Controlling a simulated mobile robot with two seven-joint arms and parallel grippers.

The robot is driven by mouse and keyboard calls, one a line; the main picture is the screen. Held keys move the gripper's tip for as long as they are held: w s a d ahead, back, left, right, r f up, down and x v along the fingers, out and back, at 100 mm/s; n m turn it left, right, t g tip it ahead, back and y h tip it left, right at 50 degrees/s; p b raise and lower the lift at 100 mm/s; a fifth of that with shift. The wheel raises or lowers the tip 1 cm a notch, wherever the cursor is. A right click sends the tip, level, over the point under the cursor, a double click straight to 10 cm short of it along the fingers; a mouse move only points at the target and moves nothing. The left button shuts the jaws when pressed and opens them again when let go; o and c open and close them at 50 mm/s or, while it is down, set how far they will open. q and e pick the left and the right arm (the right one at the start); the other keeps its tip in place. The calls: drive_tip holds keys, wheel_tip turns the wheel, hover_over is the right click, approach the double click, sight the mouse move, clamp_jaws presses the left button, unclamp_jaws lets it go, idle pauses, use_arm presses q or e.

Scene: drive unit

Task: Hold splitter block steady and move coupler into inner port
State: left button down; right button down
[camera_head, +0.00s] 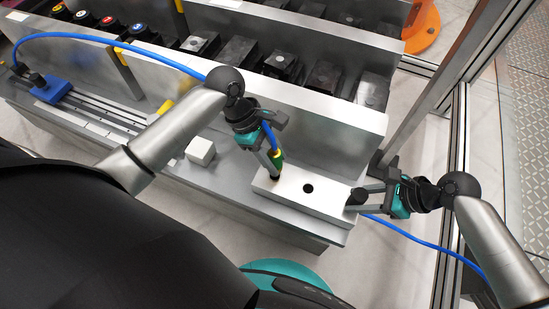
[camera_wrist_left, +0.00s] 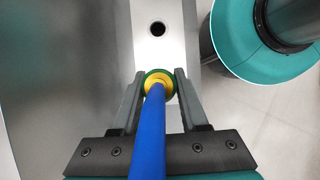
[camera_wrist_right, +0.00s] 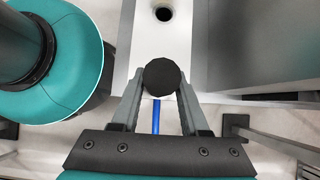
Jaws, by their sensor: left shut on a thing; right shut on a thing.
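The splitter block (camera_head: 328,204) is a pale rectangular bar on the grey bench, with one open dark port (camera_head: 308,188) in its top near the middle. That port also shows in the left wrist view (camera_wrist_left: 157,29) and the right wrist view (camera_wrist_right: 163,14). My left gripper (camera_head: 274,163) is shut on the green and yellow coupler (camera_wrist_left: 150,78), which has a blue hose. The coupler's lower end is at the block's left part; I cannot tell whether it is seated there. My right gripper (camera_head: 356,197) is shut on a black round knob (camera_wrist_right: 161,76) at the block's right end.
A metal wall (camera_head: 320,120) rises right behind the block. A small white cube (camera_head: 200,151) sits on the bench to the left, and a blue block (camera_head: 50,90) on rails is farther left. A blue hose (camera_head: 430,243) passes below my right arm.

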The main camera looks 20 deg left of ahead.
use_arm(q)
drive_tip(key=shift+r, duration=0.25)
hover_over(317, 191)
drive_tip(key=a, duration=0.2)
drive_tip(key=shift+s, duration=0.1)
idle(1.4)
drive_tip(key=shift+a+f, duration=0.1)
drive_tip(key=shift+f, duration=0.2)
drive_tip(key=shift+f, duration=1.9)
drive_tip(key=shift+c, duration=1.7)
unclamp_jaws()
